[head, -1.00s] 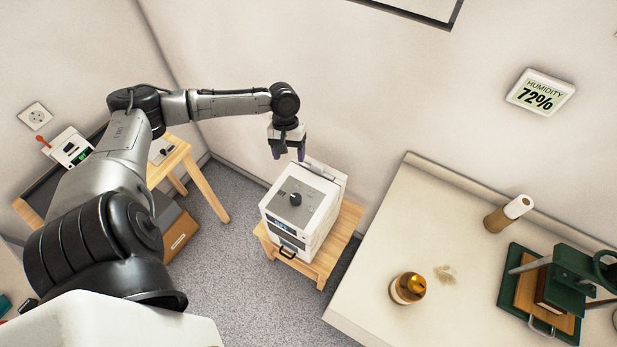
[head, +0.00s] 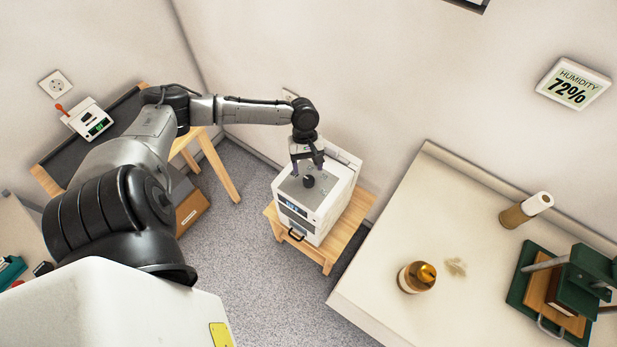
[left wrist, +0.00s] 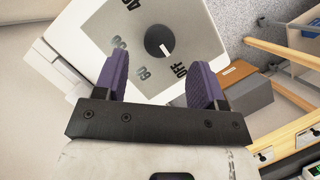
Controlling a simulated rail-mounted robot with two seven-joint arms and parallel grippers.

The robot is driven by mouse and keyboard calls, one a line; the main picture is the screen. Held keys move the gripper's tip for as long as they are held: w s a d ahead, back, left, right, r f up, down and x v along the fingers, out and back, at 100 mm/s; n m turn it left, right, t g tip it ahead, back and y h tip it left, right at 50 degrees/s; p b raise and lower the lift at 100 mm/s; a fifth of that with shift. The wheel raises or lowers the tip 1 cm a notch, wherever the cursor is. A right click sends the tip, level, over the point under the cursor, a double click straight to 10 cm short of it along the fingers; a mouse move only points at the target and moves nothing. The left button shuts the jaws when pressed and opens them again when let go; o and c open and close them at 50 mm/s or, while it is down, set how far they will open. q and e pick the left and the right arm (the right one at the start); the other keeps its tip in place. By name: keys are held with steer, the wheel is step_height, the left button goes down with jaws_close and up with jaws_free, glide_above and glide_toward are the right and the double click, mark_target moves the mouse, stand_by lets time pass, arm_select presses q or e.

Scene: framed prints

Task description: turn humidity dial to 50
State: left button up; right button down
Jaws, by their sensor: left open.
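The humidity dial is a black knob (head: 308,181) on the grey top panel of a white box-shaped machine (head: 325,206). In the left wrist view the knob (left wrist: 158,41) has a white pointer line aimed down and right, toward the OFF mark. Marks that look like 40 and 60 show around it, and another is too blurred to read. My left gripper (head: 308,166) is open above the machine, near the knob. Its purple fingers (left wrist: 160,82) are apart with nothing between them, and the knob lies beyond their tips. My right gripper is not in view.
A wall display (head: 573,84) reads HUMIDITY 72%. The machine stands on a small wooden stand (head: 350,222). A pale counter (head: 400,225) at right holds a brown jar (head: 417,277), a roll (head: 526,210) and a green press (head: 560,290).

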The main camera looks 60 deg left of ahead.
mark_target(309, 179)
arm_select(q)
steer(key=x, duration=0.4)
steer(key=shift+d+f, duration=0.15)
steer(key=shift+f, duration=0.15)
steer(key=shift+f+b, duration=0.15)
steer(key=shift+b, duration=0.15)
steer(key=shift+c, duration=0.2)
